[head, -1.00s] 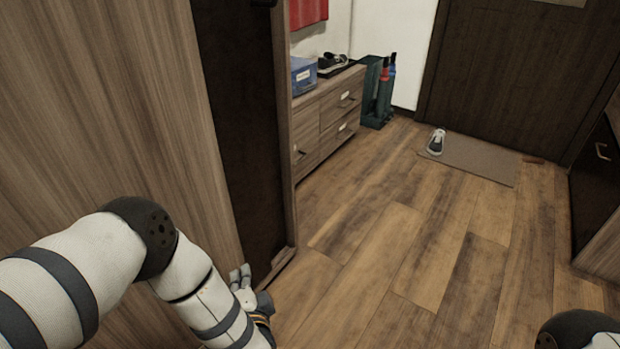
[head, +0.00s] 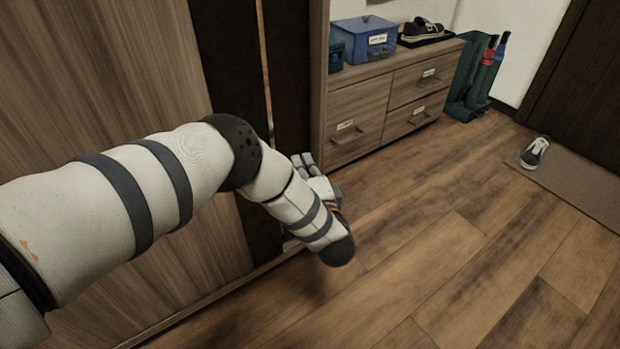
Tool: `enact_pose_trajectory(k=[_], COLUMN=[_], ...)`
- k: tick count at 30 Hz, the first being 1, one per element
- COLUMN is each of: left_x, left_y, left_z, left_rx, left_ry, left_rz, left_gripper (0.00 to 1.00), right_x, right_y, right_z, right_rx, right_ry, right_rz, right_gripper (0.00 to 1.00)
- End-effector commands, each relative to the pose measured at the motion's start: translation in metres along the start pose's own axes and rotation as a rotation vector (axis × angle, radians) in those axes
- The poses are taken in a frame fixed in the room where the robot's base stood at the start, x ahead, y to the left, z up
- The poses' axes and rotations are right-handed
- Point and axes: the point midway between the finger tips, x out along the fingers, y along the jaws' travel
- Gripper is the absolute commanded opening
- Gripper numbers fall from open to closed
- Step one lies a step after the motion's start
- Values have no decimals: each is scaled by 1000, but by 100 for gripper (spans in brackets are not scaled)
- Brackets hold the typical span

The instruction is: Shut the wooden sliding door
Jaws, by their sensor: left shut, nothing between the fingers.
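A large wooden panel (head: 90,70), which looks like the sliding door, fills the left of the head view. To its right is a dark upright strip (head: 226,50), then a thin light vertical line (head: 264,60), another dark strip (head: 290,70) and a narrow wooden post (head: 319,75). I cannot tell whether the line is a gap or an edge. My left arm crosses in front of the panel. My left gripper (head: 303,163) is shut and empty in front of the dark strip by the post; contact cannot be told. My right gripper is out of view.
A wooden drawer cabinet (head: 358,107) stands beyond the post, with a blue box (head: 365,42) and shoes (head: 422,29) on top. A green umbrella stand (head: 466,78) is beside it. A shoe (head: 535,152) sits on a mat (head: 590,190). The middle floor is clear.

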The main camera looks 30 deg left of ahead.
Motion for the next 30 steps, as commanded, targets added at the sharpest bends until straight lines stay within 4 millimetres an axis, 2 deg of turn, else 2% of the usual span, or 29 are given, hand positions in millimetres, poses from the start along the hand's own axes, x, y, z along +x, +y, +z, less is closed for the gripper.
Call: enact_pose_trajectory(k=[3, 5, 9, 12, 25, 30], left_x=[27, 34, 24, 21, 19, 26], left_y=[4, 3, -1, -1, 1, 0], left_z=[1, 4, 26, 34, 38, 45], left_rx=[0, 4, 2, 1, 0, 2], left_ry=[-3, -1, 1, 0, 2, 0], left_rz=[0, 3, 2, 2, 1, -1], left_gripper=[0, 0, 0, 0, 0, 0], right_x=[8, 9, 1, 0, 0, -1], right_y=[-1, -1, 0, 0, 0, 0], right_z=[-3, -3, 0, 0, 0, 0], right_rx=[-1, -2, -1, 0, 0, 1], right_ry=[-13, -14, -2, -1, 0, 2], right_rz=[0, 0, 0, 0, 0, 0], right_gripper=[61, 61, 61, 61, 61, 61])
